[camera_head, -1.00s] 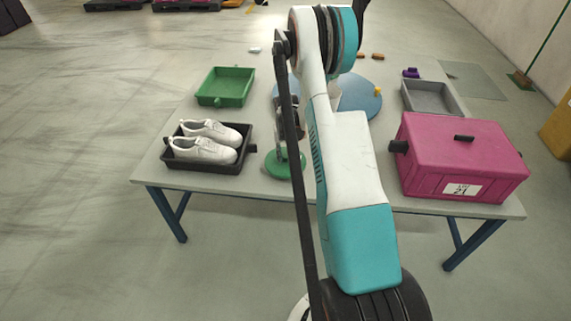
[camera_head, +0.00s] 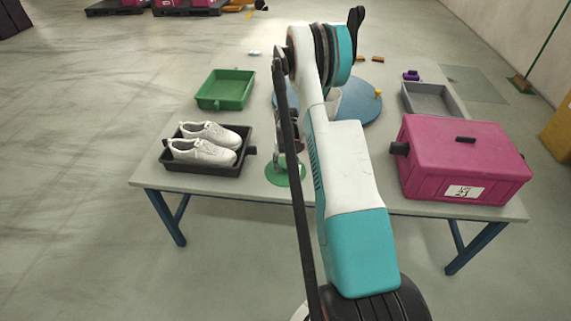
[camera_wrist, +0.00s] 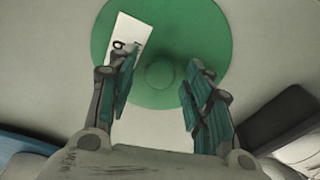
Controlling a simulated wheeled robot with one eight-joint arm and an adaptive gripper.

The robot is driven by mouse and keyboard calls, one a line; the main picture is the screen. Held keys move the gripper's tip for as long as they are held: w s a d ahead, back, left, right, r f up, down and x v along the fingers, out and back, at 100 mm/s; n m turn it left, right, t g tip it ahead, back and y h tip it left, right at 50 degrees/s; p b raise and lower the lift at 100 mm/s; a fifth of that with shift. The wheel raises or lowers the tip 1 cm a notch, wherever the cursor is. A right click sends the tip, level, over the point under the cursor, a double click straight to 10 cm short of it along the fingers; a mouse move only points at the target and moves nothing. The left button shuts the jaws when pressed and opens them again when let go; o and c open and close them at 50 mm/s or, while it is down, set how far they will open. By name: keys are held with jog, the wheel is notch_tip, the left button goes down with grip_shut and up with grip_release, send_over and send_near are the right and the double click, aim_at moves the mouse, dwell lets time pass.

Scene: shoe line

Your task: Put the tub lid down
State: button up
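The green round tub lid (camera_head: 287,178) lies flat at the near middle of the table, partly hidden by my arm. In the wrist view the lid (camera_wrist: 195,35) fills the upper middle, with a round knob (camera_wrist: 160,74) at its centre and a white label at its upper left. My gripper (camera_wrist: 159,85) is over the lid, with its fingers spread to the left and right of the knob and a visible gap on both sides. It is open and empty. In the head view my gripper (camera_head: 288,150) is largely behind my arm.
A black tray (camera_head: 205,168) with white shoes stands left of the lid, and a green tray (camera_head: 225,90) behind it. A pink box (camera_head: 430,165) stands at right, with a grey tray (camera_head: 430,98) behind. A blue disc (camera_head: 358,112) lies at the middle back.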

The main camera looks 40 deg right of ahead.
aim_at(286, 170)
notch_tip(286, 170, up, 12)
jog(key=s+p, duration=0.1)
jog(key=p, duration=0.3)
jog(key=shift+a, duration=0.45)
jog(key=shift+r, duration=0.15)
